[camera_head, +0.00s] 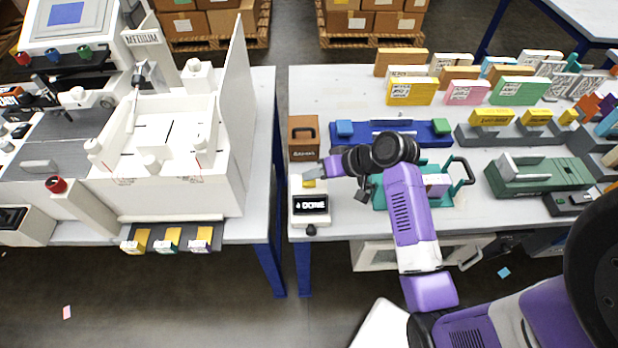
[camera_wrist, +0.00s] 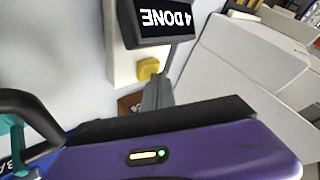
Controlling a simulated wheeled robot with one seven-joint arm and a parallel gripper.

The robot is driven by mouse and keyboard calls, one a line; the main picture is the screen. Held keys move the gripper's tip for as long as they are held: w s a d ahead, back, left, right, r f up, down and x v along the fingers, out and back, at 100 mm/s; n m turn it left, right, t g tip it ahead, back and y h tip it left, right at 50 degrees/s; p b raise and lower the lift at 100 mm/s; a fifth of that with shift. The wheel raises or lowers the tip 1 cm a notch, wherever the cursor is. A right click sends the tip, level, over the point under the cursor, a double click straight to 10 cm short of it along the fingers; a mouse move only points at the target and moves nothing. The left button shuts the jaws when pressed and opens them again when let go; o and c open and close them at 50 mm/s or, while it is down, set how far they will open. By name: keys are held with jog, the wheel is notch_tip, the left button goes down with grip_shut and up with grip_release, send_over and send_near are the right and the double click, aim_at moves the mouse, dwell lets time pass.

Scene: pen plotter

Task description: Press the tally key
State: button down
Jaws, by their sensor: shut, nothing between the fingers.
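The tally device is a white box (camera_head: 314,216) near the left edge of the right table, with a black display (camera_head: 311,204) reading "4 DONE". Its yellow key (camera_head: 309,183) sits behind the display in the head view. In the wrist view the display (camera_wrist: 166,20) shows upside down, with the yellow key (camera_wrist: 149,69) below it. My gripper (camera_head: 312,172) is shut and empty, its tips right beside the yellow key. In the wrist view the grey fingers (camera_wrist: 158,92) reach close to the key. I cannot tell whether they touch it.
A brown box (camera_head: 303,137) stands behind the tally device. A blue tray (camera_head: 390,133) and a teal fixture (camera_head: 440,199) lie to the right, partly under my arm. A gap separates this table from the white-walled plotter (camera_head: 215,150) at the left.

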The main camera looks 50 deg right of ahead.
aim_at(313, 181)
dwell(0.4)
jog(key=shift+r+p, duration=0.9)
jog(key=shift+p, duration=0.2)
jog(key=shift+r, duration=0.15)
notch_tip(313, 181, up, 5)
jog(key=p, duration=0.5)
dwell(0.4)
